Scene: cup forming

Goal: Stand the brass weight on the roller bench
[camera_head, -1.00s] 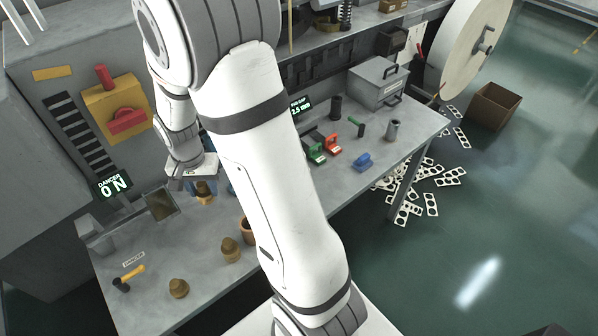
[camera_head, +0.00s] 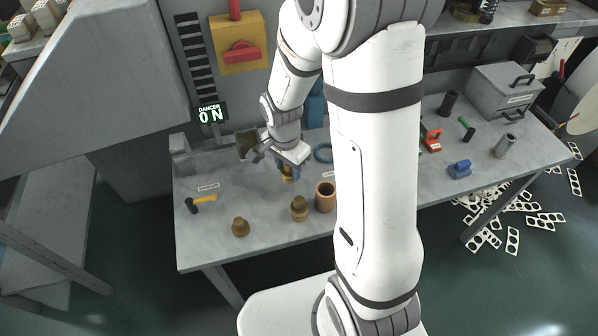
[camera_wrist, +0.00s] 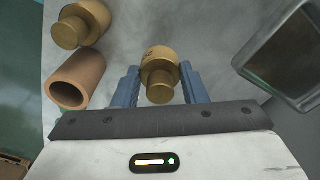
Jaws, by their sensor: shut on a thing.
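A brass weight (camera_wrist: 160,75) with a stepped knob sits between the blue fingers of my gripper (camera_wrist: 158,88) in the wrist view. My gripper (camera_head: 288,168) is shut on it. In the head view this weight (camera_head: 287,174) shows just below the fingers, over the left part of the grey bench (camera_head: 265,205). I cannot tell whether its base touches the bench top. Two similar brass weights stand nearer the front edge, one (camera_head: 300,209) beside the brown cup and one (camera_head: 241,227) farther left. I cannot make out any rollers on the bench.
A brown open cup (camera_head: 325,198) stands close to the right of my gripper. A dark square-framed box (camera_wrist: 285,60) is close on the right in the wrist view. Bare bench top lies between hammer and weights.

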